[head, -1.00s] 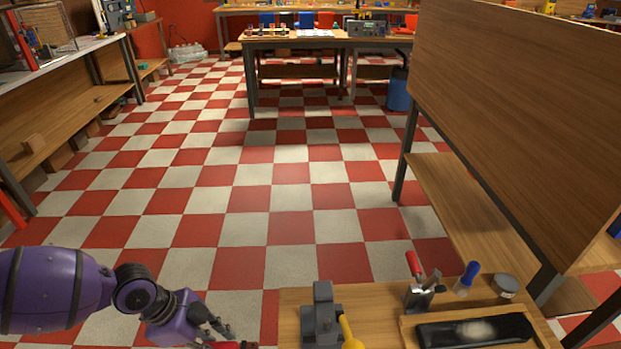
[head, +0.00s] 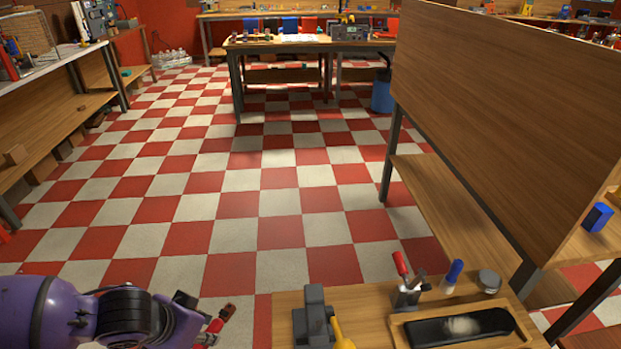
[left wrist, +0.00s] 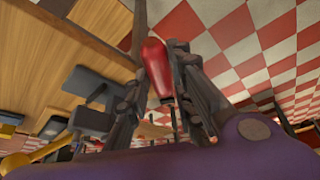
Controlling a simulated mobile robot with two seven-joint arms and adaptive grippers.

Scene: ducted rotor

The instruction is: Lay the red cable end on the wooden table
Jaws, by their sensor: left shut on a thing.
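The red cable end (head: 215,325) is held in my left gripper (head: 205,318) at the bottom left of the head view, just left of the wooden table (head: 367,305). In the left wrist view the red cable end (left wrist: 153,64) sits between the two fingers of the left gripper (left wrist: 155,85), which is shut on it. The checkered floor shows behind it, and wooden surface (left wrist: 70,35) lies to its left. The rest of the cable is hard to make out. My right gripper is not in view.
On the wooden table stand a grey vise (head: 314,318) with a yellow part (head: 340,335), a holder (head: 407,297) with a red-handled tool, a blue-capped item (head: 453,275), a round tin (head: 489,281) and a black tray (head: 460,327). Bare wood lies between vise and holder.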

